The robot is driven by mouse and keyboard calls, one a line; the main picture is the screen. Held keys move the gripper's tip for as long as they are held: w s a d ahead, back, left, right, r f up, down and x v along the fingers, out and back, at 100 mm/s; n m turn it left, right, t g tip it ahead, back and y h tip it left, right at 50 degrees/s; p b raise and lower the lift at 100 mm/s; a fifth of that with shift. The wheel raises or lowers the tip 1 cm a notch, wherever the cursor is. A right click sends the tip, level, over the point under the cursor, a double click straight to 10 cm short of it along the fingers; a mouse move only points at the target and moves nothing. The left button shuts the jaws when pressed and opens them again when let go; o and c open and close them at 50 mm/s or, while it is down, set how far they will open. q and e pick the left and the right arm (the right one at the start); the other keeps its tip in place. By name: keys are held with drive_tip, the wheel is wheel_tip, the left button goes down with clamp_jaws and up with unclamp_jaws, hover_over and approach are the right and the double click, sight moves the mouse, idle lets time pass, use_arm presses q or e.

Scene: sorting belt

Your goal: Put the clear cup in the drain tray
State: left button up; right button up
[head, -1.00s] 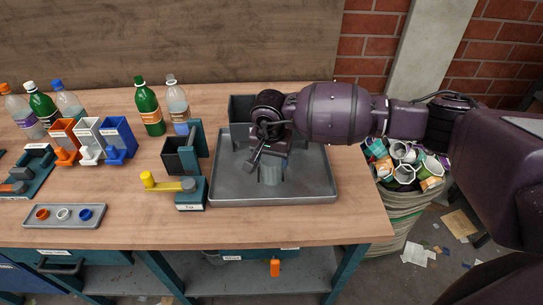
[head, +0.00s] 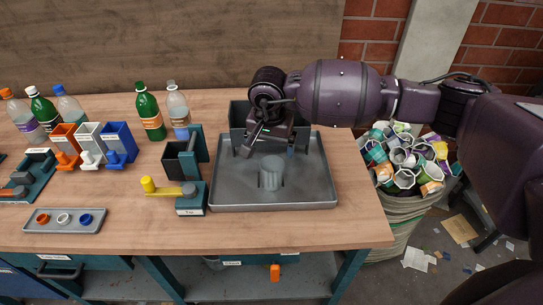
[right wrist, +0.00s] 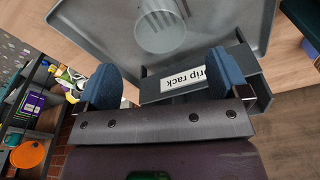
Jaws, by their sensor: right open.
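The clear cup (head: 271,173) stands in the grey drain tray (head: 318,192), near its middle, over a dark slot. It also shows in the right wrist view (right wrist: 160,28), at the top on the tray floor. My right gripper (head: 268,148) is above and behind the cup, apart from it. Its two blue-padded fingers (right wrist: 160,82) are spread with nothing held between them. My left gripper is not in view.
A dark drip rack (head: 238,115) stands at the tray's back, close to my right gripper. A teal device with a yellow lever (head: 165,189) is left of the tray. Bottles (head: 150,112) and coloured bins (head: 118,142) are further left. A sack of used cups (head: 402,185) stands off the table's right.

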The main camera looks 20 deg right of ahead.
drive_tip(key=shift+s+a+r, duration=0.1)
drive_tip(key=shift+s+r, duration=0.05)
drive_tip(key=shift+r, duration=1.15)
drive_tip(key=shift+s+r, duration=0.1)
drive_tip(key=shift+r, duration=1.2)
drive_tip(key=shift+a+f, duration=0.1)
